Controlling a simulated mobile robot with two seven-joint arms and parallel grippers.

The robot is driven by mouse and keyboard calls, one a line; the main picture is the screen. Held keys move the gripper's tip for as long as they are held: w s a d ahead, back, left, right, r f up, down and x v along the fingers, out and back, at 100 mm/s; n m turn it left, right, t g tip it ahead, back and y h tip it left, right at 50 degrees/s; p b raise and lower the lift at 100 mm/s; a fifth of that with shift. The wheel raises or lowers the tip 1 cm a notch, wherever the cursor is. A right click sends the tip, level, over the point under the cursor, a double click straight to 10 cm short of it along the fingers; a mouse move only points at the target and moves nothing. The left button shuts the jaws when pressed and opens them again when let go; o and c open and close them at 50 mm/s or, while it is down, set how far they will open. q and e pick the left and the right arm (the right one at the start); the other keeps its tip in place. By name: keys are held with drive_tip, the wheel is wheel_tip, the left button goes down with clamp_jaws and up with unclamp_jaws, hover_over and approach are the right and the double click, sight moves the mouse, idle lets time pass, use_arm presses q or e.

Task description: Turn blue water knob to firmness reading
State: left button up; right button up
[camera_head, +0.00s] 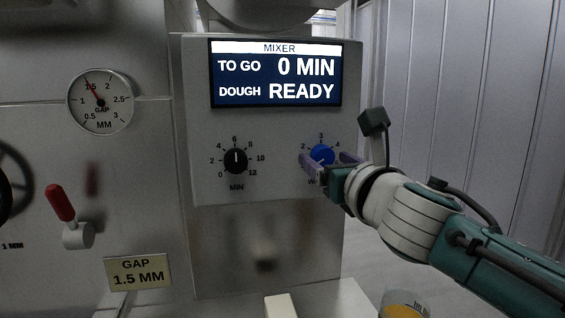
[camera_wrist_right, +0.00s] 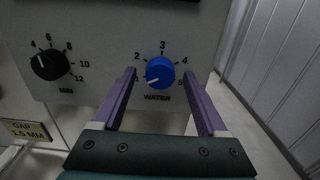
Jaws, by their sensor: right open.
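The blue water knob (camera_head: 321,153) is on the lower right of the mixer panel. It also shows in the right wrist view (camera_wrist_right: 160,71), where its white mark points to the lower left, near or just below the 1 on a dial numbered to 5. My right gripper (camera_head: 328,160) is open, with one purple finger on each side of the knob. In the right wrist view (camera_wrist_right: 158,73) gaps show between fingers and knob. The mixer screen (camera_head: 274,73) reads TO GO 0 MIN and DOUGH READY; no firmness number shows. My left gripper is out of view.
A black MIN knob (camera_head: 235,161) sits left of the blue one. A gap gauge (camera_head: 100,101), a red-handled lever (camera_head: 62,203) and a GAP 1.5 MM sign (camera_head: 137,273) are farther left. A cup (camera_head: 404,303) with orange contents stands below my right arm.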

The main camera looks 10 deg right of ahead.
clamp_jaws()
idle(0.4)
